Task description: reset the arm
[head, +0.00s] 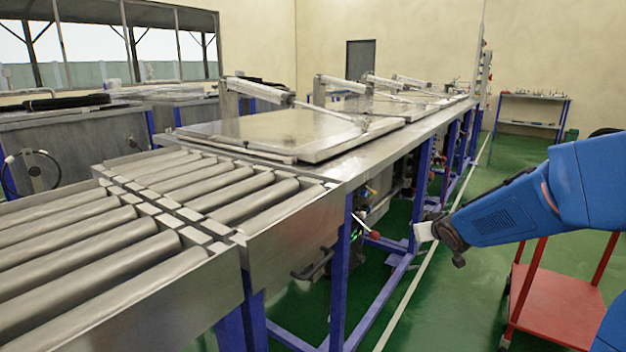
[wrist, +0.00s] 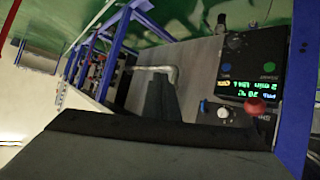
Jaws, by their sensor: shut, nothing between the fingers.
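My blue arm reaches in from the right edge of the head view, bent and pointing left beside the long metal table (head: 400,135). My gripper (head: 420,232) is at its end, small and pale, in the aisle by the blue table legs. It is shut with nothing in it and looks apart from the table. In the wrist view a large dark grey part fills the bottom. A control box (wrist: 245,85) with a green-lit display, a white knob and a red button shows ahead of it, sideways in the picture.
A roller conveyor (head: 130,215) fills the left foreground. Flat metal lids (head: 290,130) with pneumatic cylinders lie closed on the table. A lever with a red knob (head: 375,235) sticks out below the table edge. A red cart (head: 560,305) stands under my arm. Green floor lies open between.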

